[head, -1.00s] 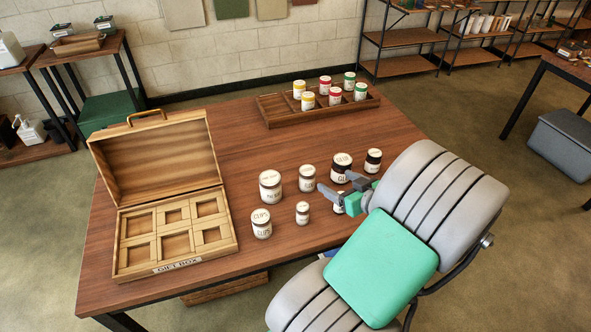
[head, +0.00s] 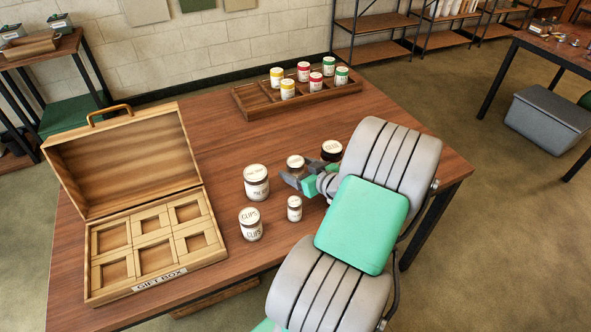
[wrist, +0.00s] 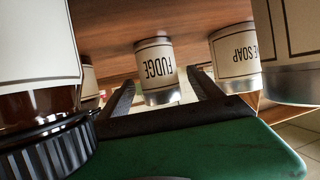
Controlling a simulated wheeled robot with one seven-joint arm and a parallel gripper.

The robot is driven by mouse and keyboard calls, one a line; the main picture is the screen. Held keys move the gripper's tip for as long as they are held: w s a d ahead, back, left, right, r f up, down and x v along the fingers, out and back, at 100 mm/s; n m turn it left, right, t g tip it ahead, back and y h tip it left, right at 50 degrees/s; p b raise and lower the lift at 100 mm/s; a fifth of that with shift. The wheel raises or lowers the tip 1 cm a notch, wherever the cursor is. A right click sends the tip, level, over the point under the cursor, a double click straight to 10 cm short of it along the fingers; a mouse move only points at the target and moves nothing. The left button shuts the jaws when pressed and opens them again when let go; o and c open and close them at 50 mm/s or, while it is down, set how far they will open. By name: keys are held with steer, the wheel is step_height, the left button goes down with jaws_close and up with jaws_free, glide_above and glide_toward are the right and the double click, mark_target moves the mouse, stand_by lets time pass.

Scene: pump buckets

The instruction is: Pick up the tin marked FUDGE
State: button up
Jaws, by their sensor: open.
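The FUDGE tin (wrist: 156,70) has a white label and a silver lid. It appears upside down in the wrist view, centred ahead of my fingertips. In the head view it appears to be the tin (head: 295,162) just beyond my gripper (head: 298,176), its lower part partly covered by the fingers. My gripper is open and empty. Its two dark fingers (wrist: 161,84) point toward the tin, one on each side of it in the picture; contact cannot be told.
A tin reading "E SOAP" (wrist: 234,55) stands beside FUDGE. A dark-lidded jar (wrist: 45,110) is close on the other side. CLIPS (head: 250,225) and a small tin (head: 294,209) stand nearer. An open gift box (head: 150,270) is left; a tray (head: 245,103) of paint-like tins is behind.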

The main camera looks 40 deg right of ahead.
steer(key=x, duration=0.4)
steer(key=shift+w, duration=0.2)
steer(key=shift+c, duration=0.3)
steer(key=c, duration=1.5)
steer(key=shift+o, duration=0.2)
steer(key=shift+r, duration=0.1)
